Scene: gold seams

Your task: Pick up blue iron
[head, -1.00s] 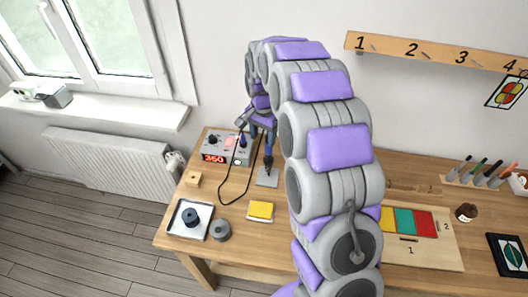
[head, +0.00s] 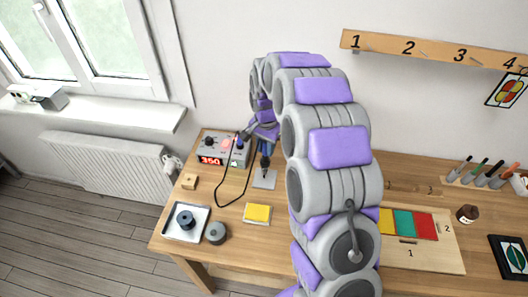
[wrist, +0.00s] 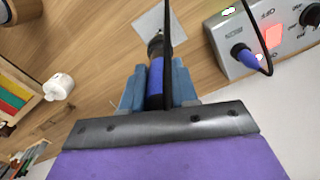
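The blue iron (wrist: 156,78) has a blue handle and a dark collar. In the wrist view its handle lies between my gripper's two blue-grey fingers (wrist: 158,86), close to both. A black cable crosses in front, so I cannot tell whether the fingers press on the handle. In the head view the iron (head: 265,161) stands roughly upright, tip down, over a grey metal plate (head: 267,182). My gripper (head: 264,136) is at the upper part of it, partly hidden by my arm.
A soldering station (head: 212,148) showing 350 stands left of the iron, its black cable looping over the table. A yellow sponge (head: 257,212), a tray (head: 177,228) with a dark spool, a grey round piece (head: 216,231) and a small wooden block (head: 189,181) lie nearby.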

